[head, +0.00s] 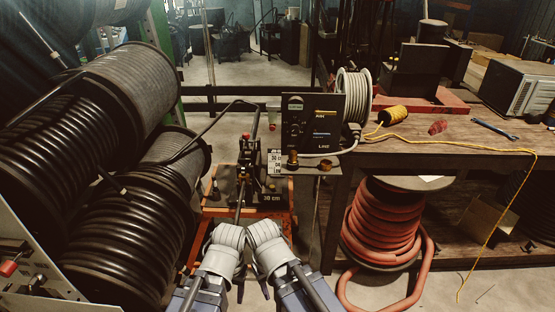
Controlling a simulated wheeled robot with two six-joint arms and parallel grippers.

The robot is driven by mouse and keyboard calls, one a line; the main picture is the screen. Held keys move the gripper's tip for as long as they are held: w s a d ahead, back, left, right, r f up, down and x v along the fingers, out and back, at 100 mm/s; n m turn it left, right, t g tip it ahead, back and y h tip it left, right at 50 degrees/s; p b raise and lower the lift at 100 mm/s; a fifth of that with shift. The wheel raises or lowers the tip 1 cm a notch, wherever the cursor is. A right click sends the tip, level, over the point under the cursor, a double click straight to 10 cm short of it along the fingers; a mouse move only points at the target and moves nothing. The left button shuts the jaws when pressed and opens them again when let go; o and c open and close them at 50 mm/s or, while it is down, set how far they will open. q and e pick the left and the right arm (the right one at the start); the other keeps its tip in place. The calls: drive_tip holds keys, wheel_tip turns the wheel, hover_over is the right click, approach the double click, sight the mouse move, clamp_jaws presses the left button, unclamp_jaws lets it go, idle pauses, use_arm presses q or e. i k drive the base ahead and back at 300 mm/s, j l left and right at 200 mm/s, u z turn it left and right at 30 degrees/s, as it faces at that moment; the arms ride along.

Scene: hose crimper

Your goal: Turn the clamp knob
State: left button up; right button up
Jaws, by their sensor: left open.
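Two small brass-coloured knobs, one at the left (292,159) and one at the right (325,165), sit on the small shelf below a black control panel (309,122). I cannot tell which of them, if either, is the clamp knob. My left gripper (240,284) is low in the middle of the head view, open, with no object seen in it. My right gripper (264,287) is close beside it on the right, its fingers dark and partly hidden. Both grippers are apart from the panel and the knobs, nearer to me.
Black hose reels (105,205) fill the left side. An orange cart (275,211) with a "30 cm" label stands ahead of my grippers.

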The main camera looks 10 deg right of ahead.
sight(245, 161)
drive_tip(key=i+l+z, duration=0.15)
drive_tip(key=i, duration=0.3)
drive_tip(key=i+l+z, duration=0.1)
drive_tip(key=i+l, duration=0.25)
drive_tip(key=i, duration=0.05)
